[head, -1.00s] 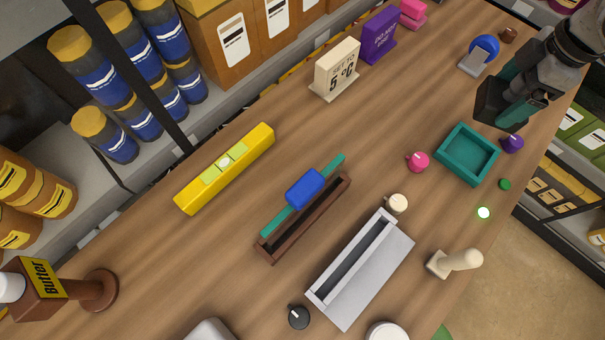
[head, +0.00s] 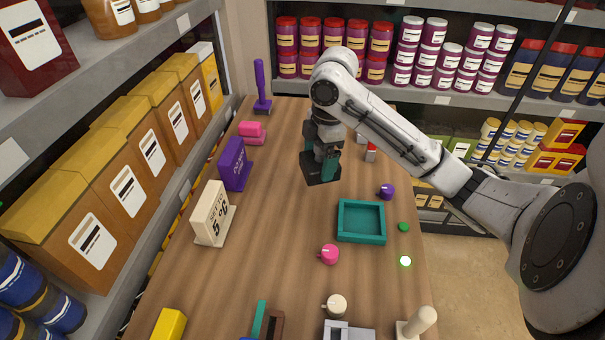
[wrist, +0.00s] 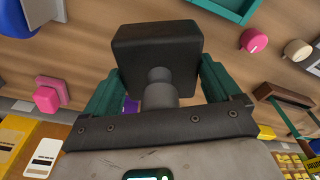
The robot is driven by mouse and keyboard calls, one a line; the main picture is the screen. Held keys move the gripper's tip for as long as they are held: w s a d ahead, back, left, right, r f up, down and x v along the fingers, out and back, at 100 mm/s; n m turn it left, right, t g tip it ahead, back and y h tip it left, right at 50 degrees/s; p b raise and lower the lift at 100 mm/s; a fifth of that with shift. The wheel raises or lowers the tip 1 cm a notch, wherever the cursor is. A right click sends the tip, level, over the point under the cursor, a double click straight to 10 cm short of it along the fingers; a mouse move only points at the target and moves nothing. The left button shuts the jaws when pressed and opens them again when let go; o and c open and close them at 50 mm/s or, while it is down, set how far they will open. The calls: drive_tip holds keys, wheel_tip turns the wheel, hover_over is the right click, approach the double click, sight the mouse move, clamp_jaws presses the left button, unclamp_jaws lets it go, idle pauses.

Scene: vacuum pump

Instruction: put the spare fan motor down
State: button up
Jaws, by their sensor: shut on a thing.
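My gripper (head: 318,160) has teal fingers and points down over the wooden table, beyond the teal tray. It is shut on the spare fan motor (head: 321,174), a dark square block with a round neck. In the wrist view the motor (wrist: 155,45) lies between the two teal fingers (wrist: 158,92), with the neck towards my palm. The motor seems to be just above the table; I cannot tell how large the gap is.
The teal tray (head: 361,238) is empty. Pink (head: 328,254), purple (head: 387,191) and cream (head: 335,304) knobs stand around it. A purple sign (head: 234,165) and a cream sign (head: 213,214) line the left edge. Bare wood (head: 275,215) lies between signs and tray.

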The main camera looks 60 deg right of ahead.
drive_tip(key=w+f, duration=0.2)
drive_tip(key=w+d+f, duration=0.1)
drive_tip(key=w+f, duration=0.1)
drive_tip(key=f, duration=0.1)
drive_tip(key=shift+w+d+f, duration=0.15)
drive_tip(key=shift+f, duration=0.05)
drive_tip(key=shift+w+d+f, duration=0.1)
drive_tip(key=shift+w+f, duration=0.05)
drive_tip(key=shift+f, duration=0.2)
drive_tip(key=shift+f+p, duration=0.4)
drive_tip(key=shift+f, duration=0.95)
drive_tip(key=shift+f, duration=0.1)
drive_tip(key=o, duration=1.5)
drive_tip(key=shift+f, duration=0.1)
drive_tip(key=r, duration=0.8)
drive_tip(key=s+r, duration=0.1)
drive_tip(key=r, duration=0.3)
drive_tip(key=shift+d+r+b, duration=0.15)
drive_tip(key=shift+d+b, duration=0.2)
drive_tip(key=shift+d, duration=0.05)
drive_tip(key=shift+c, duration=0.2)
